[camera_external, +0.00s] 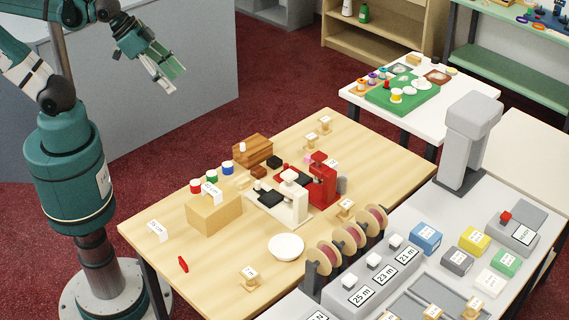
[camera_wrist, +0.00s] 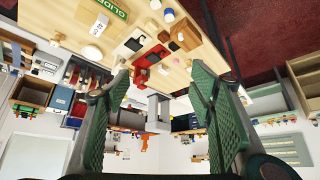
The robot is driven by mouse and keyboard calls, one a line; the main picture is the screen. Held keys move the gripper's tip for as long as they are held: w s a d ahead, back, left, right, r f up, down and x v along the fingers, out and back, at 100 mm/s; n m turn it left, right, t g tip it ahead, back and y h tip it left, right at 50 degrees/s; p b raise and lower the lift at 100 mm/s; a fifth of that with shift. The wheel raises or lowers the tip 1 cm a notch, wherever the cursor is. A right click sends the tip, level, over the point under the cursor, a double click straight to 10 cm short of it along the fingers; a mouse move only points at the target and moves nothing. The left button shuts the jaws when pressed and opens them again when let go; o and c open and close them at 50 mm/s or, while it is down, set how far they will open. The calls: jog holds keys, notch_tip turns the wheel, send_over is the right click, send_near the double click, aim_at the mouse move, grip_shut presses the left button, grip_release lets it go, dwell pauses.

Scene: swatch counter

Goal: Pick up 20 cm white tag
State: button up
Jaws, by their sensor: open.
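Two folded white tags with dark lettering show in the external view. One tag (camera_external: 211,190) stands at the wooden box and the other tag (camera_external: 157,231) stands on the tabletop near its left edge. The lettering is too small to tell surely which reads 20 cm. My gripper (camera_external: 171,77) is open and empty, raised high beyond the table's far left side, well away from both tags. In the wrist view my gripper (camera_wrist: 160,77) shows its two green fingers wide apart with nothing between them.
The wooden table (camera_external: 215,258) holds a tan box (camera_external: 214,216), several small cups, a white machine (camera_external: 291,203), a red machine (camera_external: 321,180), a white plate (camera_external: 286,246) and a small red item (camera_external: 183,264). Spools (camera_external: 324,259) stand at the right. Air around my gripper is free.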

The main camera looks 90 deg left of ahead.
jog(key=shift+o, duration=0.4)
jog(key=shift+w, duration=0.1)
dwell(0.3)
jog(key=w+a+f+m+g+h+b, duration=0.1)
jog(key=w+f+m+b, duration=0.1)
jog(key=w, duration=1.1)
jog(key=w+f+m+g+b, duration=0.1)
jog(key=w+f+m, duration=0.15)
jog(key=w, duration=0.95)
jog(key=w+a+f+m+g+h+b, duration=0.1)
jog(key=w+a+f+m, duration=0.1)
jog(key=w+f, duration=0.9)
jog(key=w+a+f+m+g+h+b, duration=0.1)
jog(key=w+a+f+m+b, duration=0.1)
jog(key=w+f, duration=0.9)
jog(key=shift+f, duration=0.9)
jog(key=shift+m, duration=0.25)
jog(key=shift+b+x, duration=0.45)
jog(key=shift+x, duration=0.8)
